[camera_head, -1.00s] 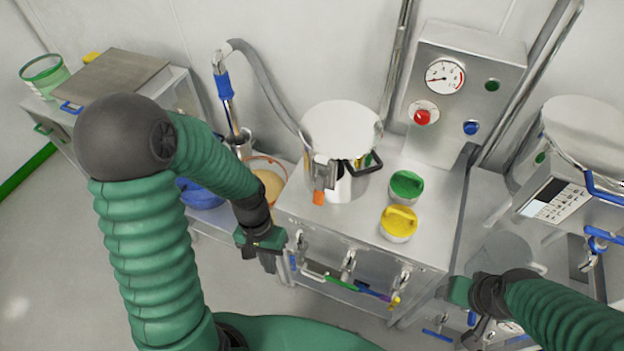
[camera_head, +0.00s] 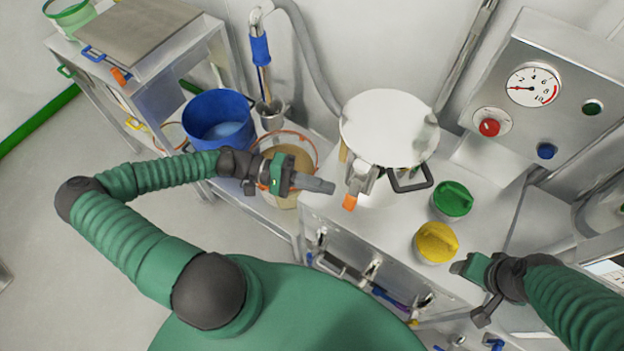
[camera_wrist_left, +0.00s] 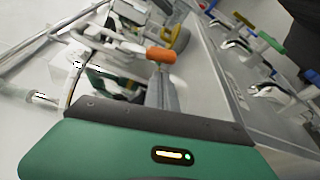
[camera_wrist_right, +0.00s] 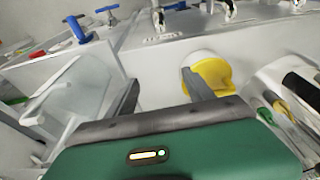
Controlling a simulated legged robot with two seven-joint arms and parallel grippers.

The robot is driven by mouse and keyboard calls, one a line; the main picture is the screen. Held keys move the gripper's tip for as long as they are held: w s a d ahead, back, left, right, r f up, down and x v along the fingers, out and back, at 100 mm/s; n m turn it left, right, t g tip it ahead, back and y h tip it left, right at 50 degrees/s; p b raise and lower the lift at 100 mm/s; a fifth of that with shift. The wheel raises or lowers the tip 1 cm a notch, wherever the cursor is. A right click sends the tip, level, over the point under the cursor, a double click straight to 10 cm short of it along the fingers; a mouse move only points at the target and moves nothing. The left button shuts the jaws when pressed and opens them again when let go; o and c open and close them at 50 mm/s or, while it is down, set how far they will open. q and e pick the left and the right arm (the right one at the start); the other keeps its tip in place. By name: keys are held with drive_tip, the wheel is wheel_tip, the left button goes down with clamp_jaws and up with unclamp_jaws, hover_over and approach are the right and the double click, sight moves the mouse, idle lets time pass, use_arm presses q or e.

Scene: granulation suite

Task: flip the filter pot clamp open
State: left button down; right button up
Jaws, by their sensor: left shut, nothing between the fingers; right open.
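The filter pot (camera_head: 388,128) with its white lid stands on the metal cabinet top. Its clamp (camera_head: 362,180) is on the pot's front left side and ends in an orange tip (camera_head: 349,203). The orange tip also shows in the left wrist view (camera_wrist_left: 160,55), close beyond the gripper's fingers. My left gripper (camera_head: 330,187) is shut and empty, just left of the clamp and pointing at it, with a small gap in the head view. My right gripper (camera_head: 466,292) is open and empty, low near the cabinet's front right; its fingers show in the right wrist view (camera_wrist_right: 160,92).
A green-lidded jar (camera_head: 452,199) and a yellow-lidded jar (camera_head: 437,243) stand right of the pot. A black handle (camera_head: 411,180) juts from the pot. A blue bucket (camera_head: 219,121) and a bowl of tan material (camera_head: 288,158) are at left. A gauge panel (camera_head: 545,100) rises behind.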

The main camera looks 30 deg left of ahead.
sight(352, 196)
use_arm(q)
drive_tip(key=shift+w+x, duration=0.2)
drive_tip(key=shift+x, duration=0.95)
drive_tip(key=shift+w+d+f, duration=0.1)
drive_tip(key=shift+d+f, duration=0.1)
drive_tip(key=shift+d, duration=0.45)
drive_tip(key=shift+d+r, duration=0.1)
drive_tip(key=shift+d, duration=0.1)
drive_tip(key=shift+a+n+p, duration=0.3)
drive_tip(key=shift+p, duration=0.35)
use_arm(e)
drive_tip(key=shift+w+a+r, duration=0.1)
drive_tip(key=shift+a+r, duration=0.2)
drive_tip(key=shift+r, duration=0.5)
use_arm(q)
drive_tip(key=shift+s+d, duration=0.1)
drive_tip(key=shift+s, duration=0.15)
use_arm(e)
drive_tip(key=shift+r, duration=0.1)
